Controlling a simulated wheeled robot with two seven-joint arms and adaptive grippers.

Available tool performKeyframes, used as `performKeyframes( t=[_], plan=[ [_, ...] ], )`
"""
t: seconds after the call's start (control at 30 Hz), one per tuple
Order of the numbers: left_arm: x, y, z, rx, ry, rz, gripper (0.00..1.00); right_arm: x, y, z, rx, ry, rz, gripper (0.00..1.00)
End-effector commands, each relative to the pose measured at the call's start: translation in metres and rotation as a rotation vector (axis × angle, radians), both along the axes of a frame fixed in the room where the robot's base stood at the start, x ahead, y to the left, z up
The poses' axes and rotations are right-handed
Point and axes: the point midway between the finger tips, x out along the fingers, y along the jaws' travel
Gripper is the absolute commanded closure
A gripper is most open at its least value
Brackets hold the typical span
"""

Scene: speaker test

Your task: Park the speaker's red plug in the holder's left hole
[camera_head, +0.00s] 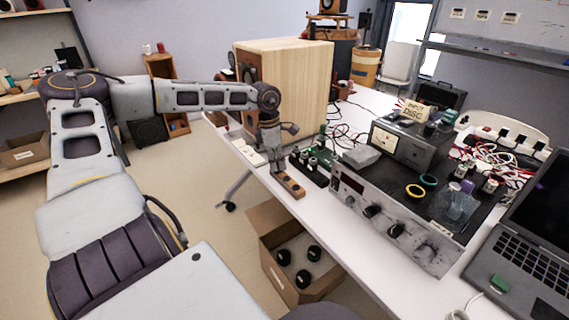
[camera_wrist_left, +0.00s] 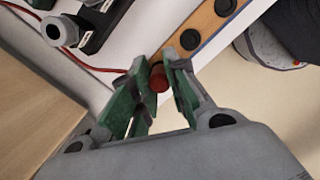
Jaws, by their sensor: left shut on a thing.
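The holder is a light wooden strip (camera_head: 291,188) at the table's front edge. In the left wrist view the holder (camera_wrist_left: 208,25) shows dark round holes, with the end nearest my gripper partly hidden behind the fingers. My left gripper (camera_head: 274,168) reaches down at the strip's far end in the head view. In the wrist view its green fingers (camera_wrist_left: 157,84) are shut on the red plug (camera_wrist_left: 158,77), whose red lead runs off left. I cannot tell whether the plug's tip is in a hole. The speaker (camera_head: 290,85) is a large wooden box behind. My right gripper is not in view.
A black terminal board (camera_head: 312,166) stands close beside the holder. An amplifier (camera_head: 385,215) with knobs and a meter unit (camera_head: 408,145) fill the table to the right, with a laptop (camera_head: 525,240) beyond. A cardboard box (camera_head: 265,258) stands below the table edge.

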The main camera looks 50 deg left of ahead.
Motion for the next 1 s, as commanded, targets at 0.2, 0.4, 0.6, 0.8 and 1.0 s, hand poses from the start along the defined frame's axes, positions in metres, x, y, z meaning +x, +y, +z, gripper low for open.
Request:
performKeyframes(
  t=[0.2, 0.4, 0.6, 0.8, 1.0],
  plan=[
    [-0.0003, 0.0000, -0.0035, 0.000, 0.001, 0.000, 1.00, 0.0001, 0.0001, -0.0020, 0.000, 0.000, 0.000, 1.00],
    [-0.0002, 0.0000, -0.0032, 0.000, 0.001, 0.000, 0.63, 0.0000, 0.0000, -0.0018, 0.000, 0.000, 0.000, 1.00],
    [-0.0002, 0.0000, -0.0028, 0.000, 0.000, 0.000, 0.58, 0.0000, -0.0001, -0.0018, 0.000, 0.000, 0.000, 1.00],
    [-0.0001, 0.0001, -0.0019, 0.000, 0.000, 0.000, 0.58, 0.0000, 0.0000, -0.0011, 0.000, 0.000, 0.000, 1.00],
    [0.0000, 0.0000, 0.0043, 0.000, 0.000, 0.000, 0.58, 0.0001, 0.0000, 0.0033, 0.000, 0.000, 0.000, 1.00]
  ],
)
